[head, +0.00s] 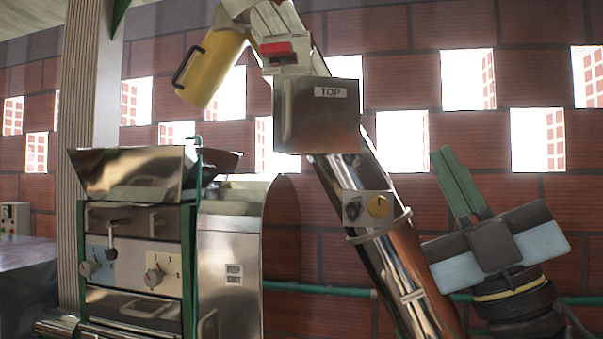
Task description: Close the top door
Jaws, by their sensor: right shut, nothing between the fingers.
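The top door (318,118) is a brownish steel panel marked TOP, with a handle along its left side. It is at the upper middle, in front of the upper end of the slanted steel elevator tube (392,262). How far it stands open I cannot tell from this angle. My right gripper (442,153) is at the right, lower than the door and clear of it. Its dark green fingers are together, point up and to the left, and hold nothing. My left gripper is out of view.
A yellow cylinder (211,68) with a black handle hangs at the elevator's top left. A red part (277,48) sits above the door. A steel machine (138,250) with knobs stands at the lower left. Open space lies between my right gripper and the door.

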